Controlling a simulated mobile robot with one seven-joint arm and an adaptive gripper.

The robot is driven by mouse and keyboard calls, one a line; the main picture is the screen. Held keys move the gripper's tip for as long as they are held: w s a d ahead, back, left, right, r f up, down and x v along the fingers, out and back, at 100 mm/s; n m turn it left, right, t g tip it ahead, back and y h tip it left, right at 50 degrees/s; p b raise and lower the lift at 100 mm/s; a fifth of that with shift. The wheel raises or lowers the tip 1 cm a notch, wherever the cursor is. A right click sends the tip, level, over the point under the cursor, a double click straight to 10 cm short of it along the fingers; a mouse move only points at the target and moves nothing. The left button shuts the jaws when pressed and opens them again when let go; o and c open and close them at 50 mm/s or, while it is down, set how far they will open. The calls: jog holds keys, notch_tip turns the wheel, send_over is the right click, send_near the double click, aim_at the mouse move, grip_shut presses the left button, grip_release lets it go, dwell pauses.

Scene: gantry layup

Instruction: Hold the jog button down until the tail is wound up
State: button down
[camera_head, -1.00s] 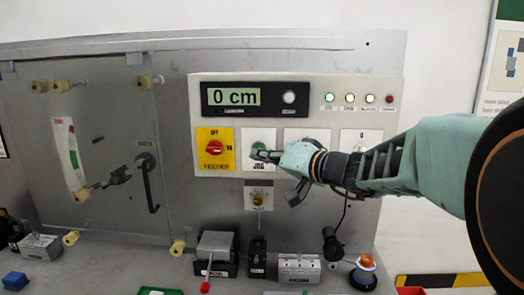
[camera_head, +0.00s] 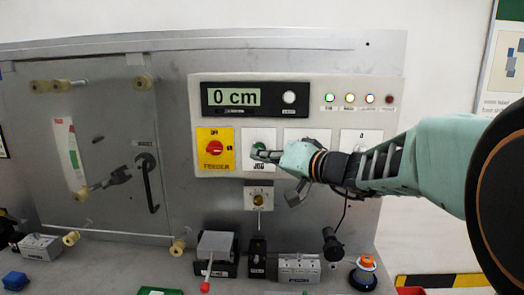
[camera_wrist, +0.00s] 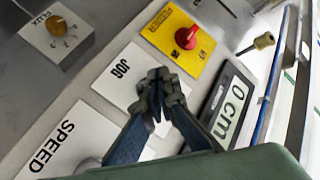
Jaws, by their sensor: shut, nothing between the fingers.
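The jog button is on a white plate (camera_head: 258,162) labelled JOG, in the middle of the control panel. A bit of green shows there in the head view, at my gripper's tips. My gripper (camera_head: 262,152) is shut and empty, with its fingertips at the button. In the wrist view the closed fingertips (camera_wrist: 160,82) cover the middle of the JOG plate (camera_wrist: 130,70), so the button is hidden. I cannot tell how far it is pressed. The display (camera_head: 231,97) reads "0 cm"; it also shows in the wrist view (camera_wrist: 230,105). I cannot make out the tail.
The yellow FEEDER plate with its red knob (camera_head: 214,147) is left of the JOG plate. A FLUX knob (camera_head: 258,199) sits below. Several indicator lamps (camera_head: 350,98) are at the upper right. Clamps and blocks (camera_head: 298,267) stand on the bench below.

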jog(key=shift+w+f+b, duration=0.1)
jog(key=shift+w+b, duration=0.1)
jog(key=shift+b, duration=0.15)
jog(key=shift+w+b, duration=0.25)
jog(key=shift+b, duration=0.1)
